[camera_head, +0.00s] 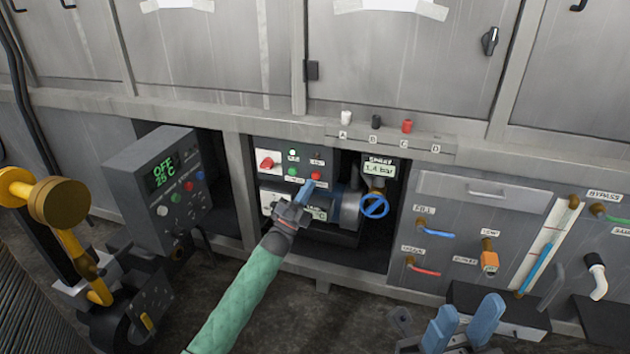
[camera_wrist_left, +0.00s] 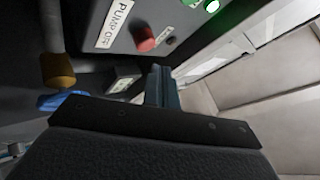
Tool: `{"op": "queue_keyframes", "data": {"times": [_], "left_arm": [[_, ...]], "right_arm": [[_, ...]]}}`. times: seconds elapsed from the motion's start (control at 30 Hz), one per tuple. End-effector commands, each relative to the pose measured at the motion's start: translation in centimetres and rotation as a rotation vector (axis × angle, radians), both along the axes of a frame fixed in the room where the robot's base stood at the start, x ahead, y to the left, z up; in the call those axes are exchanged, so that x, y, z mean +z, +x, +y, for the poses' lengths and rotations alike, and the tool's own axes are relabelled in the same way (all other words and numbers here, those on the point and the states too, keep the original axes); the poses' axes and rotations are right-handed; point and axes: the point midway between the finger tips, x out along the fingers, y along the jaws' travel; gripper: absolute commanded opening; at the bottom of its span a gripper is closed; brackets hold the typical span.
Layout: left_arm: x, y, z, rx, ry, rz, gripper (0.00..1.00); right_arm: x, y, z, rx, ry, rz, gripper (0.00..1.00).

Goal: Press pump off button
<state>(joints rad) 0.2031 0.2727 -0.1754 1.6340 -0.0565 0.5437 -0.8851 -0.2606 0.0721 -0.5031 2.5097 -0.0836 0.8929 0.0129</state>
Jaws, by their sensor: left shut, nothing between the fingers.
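The pump control panel (camera_head: 279,150) sits in an opening of the grey machine. Its red button (camera_head: 316,176) is just above my left gripper's tips; it also shows in the left wrist view (camera_wrist_left: 144,38), beside a "PUMP OFF" label (camera_wrist_left: 115,22). A green button (camera_head: 292,171) is left of it. My left gripper (camera_head: 306,190) is shut and empty, its blue fingertips close below the red button. In the wrist view the fingers (camera_wrist_left: 161,85) appear slightly apart from it; contact cannot be told. My right gripper (camera_head: 464,326) is open and empty at the lower right.
A red switch (camera_head: 267,163) is at the panel's left. A blue valve wheel (camera_head: 374,205) and a "1.4 bar" display (camera_head: 378,170) are to the right. A control box (camera_head: 157,183) reading "OFF 25 C" stands left. Colored valve handles line the right panel.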

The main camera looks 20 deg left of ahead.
Motion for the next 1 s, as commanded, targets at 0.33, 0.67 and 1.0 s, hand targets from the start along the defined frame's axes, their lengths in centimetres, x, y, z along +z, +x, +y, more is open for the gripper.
{"op": "queue_keyframes", "data": {"times": [0.33, 0.67, 1.0], "left_arm": [[0.02, 1.13, -0.04, -0.001, -0.001, 0.0, 0.0], [0.02, 1.09, -0.03, -0.001, -0.001, 0.0, 0.0], [0.01, 1.09, -0.03, -0.001, -0.001, 0.0, 0.0]], "right_arm": [[-0.34, 0.03, 0.12, -0.002, -0.009, 0.002, 0.36], [-0.27, 0.04, 0.11, -0.001, -0.008, 0.0, 0.36], [-0.24, 0.04, 0.11, -0.001, -0.008, -0.001, 0.36]]}}
